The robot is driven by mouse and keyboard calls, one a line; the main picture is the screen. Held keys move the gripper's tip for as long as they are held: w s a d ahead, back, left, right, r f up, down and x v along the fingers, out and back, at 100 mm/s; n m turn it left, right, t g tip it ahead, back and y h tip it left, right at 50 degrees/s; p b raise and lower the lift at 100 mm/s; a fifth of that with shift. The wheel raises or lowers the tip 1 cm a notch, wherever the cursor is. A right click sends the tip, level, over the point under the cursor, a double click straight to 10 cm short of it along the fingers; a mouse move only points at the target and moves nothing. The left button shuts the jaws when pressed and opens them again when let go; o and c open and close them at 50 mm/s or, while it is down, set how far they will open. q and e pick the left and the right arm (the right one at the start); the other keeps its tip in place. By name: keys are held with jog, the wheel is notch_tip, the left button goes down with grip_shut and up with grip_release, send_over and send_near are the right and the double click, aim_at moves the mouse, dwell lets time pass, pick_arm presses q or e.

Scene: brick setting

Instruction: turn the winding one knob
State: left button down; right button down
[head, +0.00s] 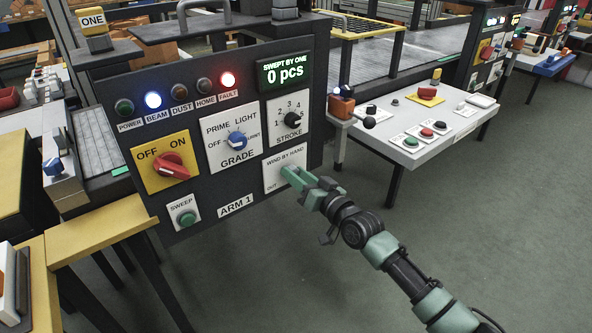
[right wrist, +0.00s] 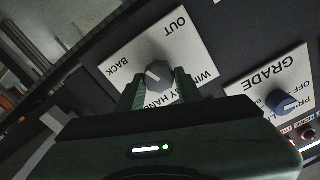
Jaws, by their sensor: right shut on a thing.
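The black control panel of machine one (head: 240,85) carries a white plate labelled WIND BY HAND (head: 273,178), with OUT readable at its lower left. In the right wrist view the plate also reads BACK and OUT, and a grey winding knob (right wrist: 159,72) with a light pointer mark sits on it. My right gripper (head: 294,176) reaches the plate from the lower right and hides the knob in the head view. In the right wrist view its green fingers stand on both sides of the knob, shut on it. My left gripper is not in view.
The GRADE knob (head: 237,140), STROKE knob (head: 292,119), red OFF/ON switch (head: 170,167) and green SWEEP button (head: 187,218) are close by on the panel. A white side table (head: 455,132) with buttons stands to the right. The floor in front is clear.

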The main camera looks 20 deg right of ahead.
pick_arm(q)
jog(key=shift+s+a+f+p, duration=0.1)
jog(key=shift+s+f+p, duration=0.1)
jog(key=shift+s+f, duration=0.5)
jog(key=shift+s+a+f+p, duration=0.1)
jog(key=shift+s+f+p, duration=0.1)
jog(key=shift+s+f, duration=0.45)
pick_arm(e)
jog(key=shift+d+f+m, duration=0.1)
jog(key=shift+m, duration=2.8)
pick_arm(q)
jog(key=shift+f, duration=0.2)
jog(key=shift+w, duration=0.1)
pick_arm(e)
jog(key=c, duration=0.9)
grip_release()
jog(key=shift+c, duration=0.2)
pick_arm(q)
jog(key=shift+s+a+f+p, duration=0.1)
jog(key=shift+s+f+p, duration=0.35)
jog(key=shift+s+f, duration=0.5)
pick_arm(e)
jog(key=v, duration=0.7)
jog(key=shift+s+d, duration=0.15)
jog(key=shift+s, duration=0.2)
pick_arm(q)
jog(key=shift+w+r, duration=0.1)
